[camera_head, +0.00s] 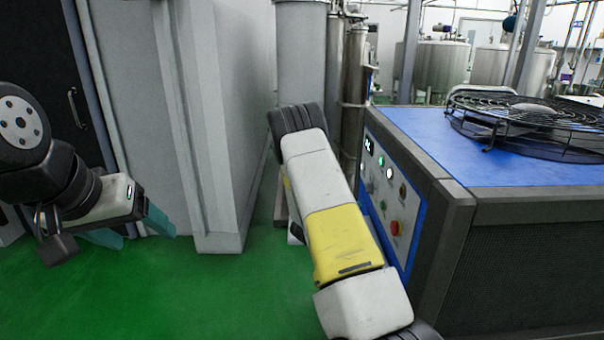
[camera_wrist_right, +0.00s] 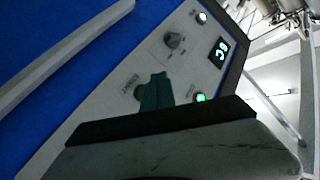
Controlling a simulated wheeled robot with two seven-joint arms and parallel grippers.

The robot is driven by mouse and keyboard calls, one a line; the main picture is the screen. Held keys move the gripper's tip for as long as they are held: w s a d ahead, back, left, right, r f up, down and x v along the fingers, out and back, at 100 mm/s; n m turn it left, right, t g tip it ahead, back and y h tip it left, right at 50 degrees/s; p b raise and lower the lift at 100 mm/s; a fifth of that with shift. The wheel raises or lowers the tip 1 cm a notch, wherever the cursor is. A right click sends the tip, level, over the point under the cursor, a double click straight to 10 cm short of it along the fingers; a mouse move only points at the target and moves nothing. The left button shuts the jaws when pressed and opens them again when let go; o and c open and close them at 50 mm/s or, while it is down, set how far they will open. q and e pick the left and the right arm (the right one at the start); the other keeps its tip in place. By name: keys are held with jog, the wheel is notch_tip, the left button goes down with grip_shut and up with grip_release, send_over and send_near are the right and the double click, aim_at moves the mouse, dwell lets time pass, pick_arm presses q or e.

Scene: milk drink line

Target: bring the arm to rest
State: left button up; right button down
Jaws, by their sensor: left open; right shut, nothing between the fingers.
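My left gripper (camera_head: 132,230) hangs at the left of the head view, above the green floor. Its two teal fingers are spread apart with nothing between them. My right arm (camera_head: 335,235), white and yellow, crosses the middle of the head view in front of the blue-topped machine. Its gripper is hidden there behind the arm. In the right wrist view the teal fingers of my right gripper (camera_wrist_right: 157,92) are together and empty. They show in front of the control panel; whether they touch it I cannot tell.
The blue-topped machine (camera_head: 420,130) with a fan guard (camera_head: 530,122) stands close at right. Its control panel (camera_head: 385,195) has a knob (camera_wrist_right: 174,41), a lit green button (camera_wrist_right: 200,97) and a display (camera_wrist_right: 220,51). A grey cabinet (camera_head: 225,130) stands left. Green floor (camera_head: 220,290) is clear in front.

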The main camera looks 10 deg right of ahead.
jog(key=a+r+n+t+y, duration=0.2)
jog(key=a+r+n+y, duration=0.5)
jog(key=a+r+y, duration=0.7)
jog(key=s+a+r+n, duration=0.3)
jog(key=s+a+r, duration=0.4)
jog(key=r, duration=0.1)
jog(key=s+a+r+n+g+y, duration=0.1)
jog(key=s+a+r+n+y, duration=0.15)
jog(key=s, duration=0.35)
jog(key=s+a+r+n+g+y, duration=0.1)
jog(key=s+a+r+n, duration=0.15)
jog(key=s, duration=0.35)
jog(key=s+f+n+g+h, duration=0.1)
jog(key=s+n, duration=0.3)
jog(key=s, duration=1.2)
jog(key=shift+d+f+n+g, duration=0.3)
jog(key=shift+d+g, duration=0.05)
jog(key=shift+g, duration=0.35)
